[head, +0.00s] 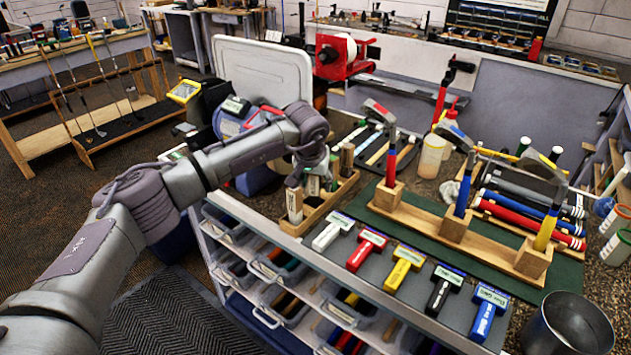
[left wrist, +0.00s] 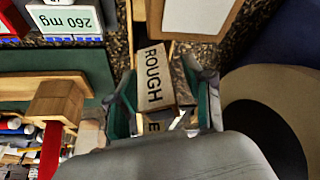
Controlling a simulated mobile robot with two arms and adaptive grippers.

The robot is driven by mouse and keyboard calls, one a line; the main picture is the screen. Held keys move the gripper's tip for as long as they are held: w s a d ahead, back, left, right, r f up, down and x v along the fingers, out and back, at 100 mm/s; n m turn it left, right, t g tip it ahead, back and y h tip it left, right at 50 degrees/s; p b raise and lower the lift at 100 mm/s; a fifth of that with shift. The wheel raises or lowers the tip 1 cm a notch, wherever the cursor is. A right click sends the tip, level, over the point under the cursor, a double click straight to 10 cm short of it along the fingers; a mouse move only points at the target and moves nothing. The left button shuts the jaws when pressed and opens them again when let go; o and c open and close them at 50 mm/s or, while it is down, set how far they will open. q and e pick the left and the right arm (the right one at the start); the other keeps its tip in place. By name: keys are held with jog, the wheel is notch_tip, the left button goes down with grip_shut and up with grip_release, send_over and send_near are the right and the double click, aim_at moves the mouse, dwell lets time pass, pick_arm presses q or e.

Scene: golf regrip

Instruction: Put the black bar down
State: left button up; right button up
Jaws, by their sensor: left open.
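A black T-shaped piece (head: 440,290) with a pale label lies on the bench's front edge, between a yellow one (head: 403,267) and a blue one (head: 488,310). No other plain black bar stands out. My left gripper (head: 314,182) is open over a wooden tray (head: 316,214) at the bench's left end. In the left wrist view its green-padded fingers (left wrist: 163,105) are on either side of a block marked "ROUGH" (left wrist: 154,75). I cannot tell whether they touch it. My right gripper is not in view.
Three hammers stand upright in a wooden rack (head: 455,228) on a green mat. Red and white T-shaped pieces lie left of the yellow one. A metal bin (head: 567,325) stands at the lower right. Drawers of bins (head: 232,273) sit below the bench edge.

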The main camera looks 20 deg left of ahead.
pick_arm(q)
jog(key=shift+r, duration=0.2)
jog(key=b+v, duration=0.3)
jog(key=v, duration=0.8)
jog(key=shift+s+r, duration=0.25)
jog(key=shift+r, duration=0.1)
